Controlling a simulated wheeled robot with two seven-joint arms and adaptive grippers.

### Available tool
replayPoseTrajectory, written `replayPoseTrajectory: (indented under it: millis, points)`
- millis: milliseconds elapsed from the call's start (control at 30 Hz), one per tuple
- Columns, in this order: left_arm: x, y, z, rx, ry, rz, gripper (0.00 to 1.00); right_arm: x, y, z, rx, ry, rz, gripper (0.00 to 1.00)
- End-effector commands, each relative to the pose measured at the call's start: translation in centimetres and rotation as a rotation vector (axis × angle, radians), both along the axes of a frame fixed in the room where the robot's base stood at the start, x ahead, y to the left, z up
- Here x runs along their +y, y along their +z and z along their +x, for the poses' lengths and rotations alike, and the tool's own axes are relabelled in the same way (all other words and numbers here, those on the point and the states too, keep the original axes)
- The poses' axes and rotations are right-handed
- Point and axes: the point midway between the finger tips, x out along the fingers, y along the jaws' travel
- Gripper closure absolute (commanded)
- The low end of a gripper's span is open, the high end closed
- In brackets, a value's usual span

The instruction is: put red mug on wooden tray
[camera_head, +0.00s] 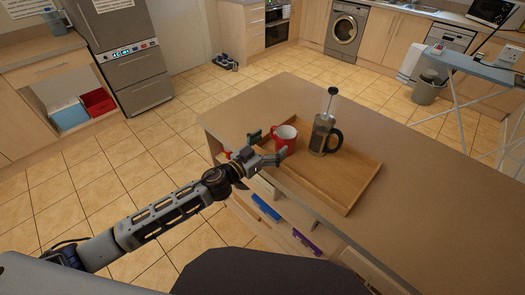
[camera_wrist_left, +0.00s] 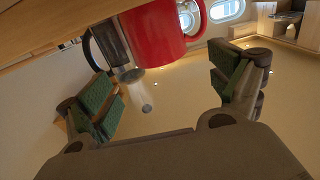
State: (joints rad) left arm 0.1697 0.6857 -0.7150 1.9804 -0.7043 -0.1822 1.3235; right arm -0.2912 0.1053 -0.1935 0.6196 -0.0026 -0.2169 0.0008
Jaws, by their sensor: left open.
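The red mug (camera_head: 284,138) is upright and appears to stand at the left end of the wooden tray (camera_head: 345,190); the mug's base is partly hidden by my left gripper. My left gripper (camera_head: 265,147) is open and empty, just left of the mug. In the left wrist view the red mug (camera_wrist_left: 155,35) shows at the top, beyond the spread fingers (camera_wrist_left: 172,92) and not between them. A wooden surface (camera_wrist_left: 50,25) shows at the upper left there. My right gripper is in neither view.
A French press (camera_head: 322,135) with its plunger raised stands on the tray, right of the mug. The counter (camera_head: 420,200) is clear to the right. Shelves under its near edge hold a blue item (camera_head: 265,207) and a purple item (camera_head: 306,241).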

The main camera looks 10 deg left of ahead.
Motion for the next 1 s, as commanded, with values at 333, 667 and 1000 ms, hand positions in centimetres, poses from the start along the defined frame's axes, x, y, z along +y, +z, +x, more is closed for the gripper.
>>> replayPoseTrajectory:
  millis: [333,667,1000]
  points:
    - [1.6,-0.2,-2.1,0.002,0.0,0.001,0.08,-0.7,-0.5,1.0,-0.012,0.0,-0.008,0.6]
    - [2.2,0.0,-3.0,0.0,0.0,0.002,0.08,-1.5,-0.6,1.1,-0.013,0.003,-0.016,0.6]
    - [2.2,0.0,-3.1,-0.001,0.0,0.002,0.08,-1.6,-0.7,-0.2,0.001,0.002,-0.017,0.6]
